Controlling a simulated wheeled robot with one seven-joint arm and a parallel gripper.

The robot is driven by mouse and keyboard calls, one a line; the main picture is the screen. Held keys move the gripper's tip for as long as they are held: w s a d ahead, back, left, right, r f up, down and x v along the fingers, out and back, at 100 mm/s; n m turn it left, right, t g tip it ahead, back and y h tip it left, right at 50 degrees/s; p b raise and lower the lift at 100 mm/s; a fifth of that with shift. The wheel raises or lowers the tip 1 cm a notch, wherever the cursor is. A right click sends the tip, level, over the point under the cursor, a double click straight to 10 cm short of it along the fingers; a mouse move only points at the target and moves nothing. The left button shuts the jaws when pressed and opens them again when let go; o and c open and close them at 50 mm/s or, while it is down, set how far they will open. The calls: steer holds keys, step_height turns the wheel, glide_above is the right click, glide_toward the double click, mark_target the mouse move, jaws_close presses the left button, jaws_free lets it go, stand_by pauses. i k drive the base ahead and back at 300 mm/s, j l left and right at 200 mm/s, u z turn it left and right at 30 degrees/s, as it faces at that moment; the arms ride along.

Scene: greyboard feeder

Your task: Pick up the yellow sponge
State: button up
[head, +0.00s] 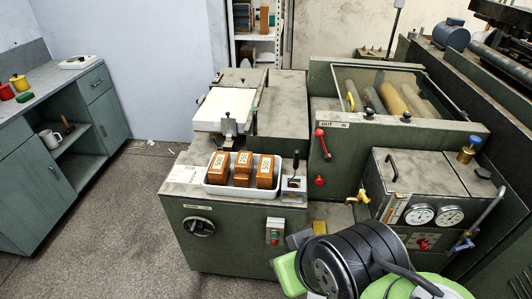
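A small yellow block (319,227), which looks like the sponge, shows low in the gap between the green feeder cabinet and the machine with gauges. My own black and green arm parts are just in front of it and below it, so its lower part may be hidden. What it rests on is hard to make out.
The feeder cabinet (225,250) bears a white tray (215,190) with several brown numbered blocks. A yellow valve (359,197) and gauges (420,215) stick out on the right machine. A counter (60,85) stands left; the floor (120,225) between is clear.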

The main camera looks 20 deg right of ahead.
mark_target(318, 227)
steer(key=k+l+z, duration=0.15)
steer(key=z, duration=0.35)
steer(key=k+l+z, duration=0.25)
steer(key=z, duration=0.2)
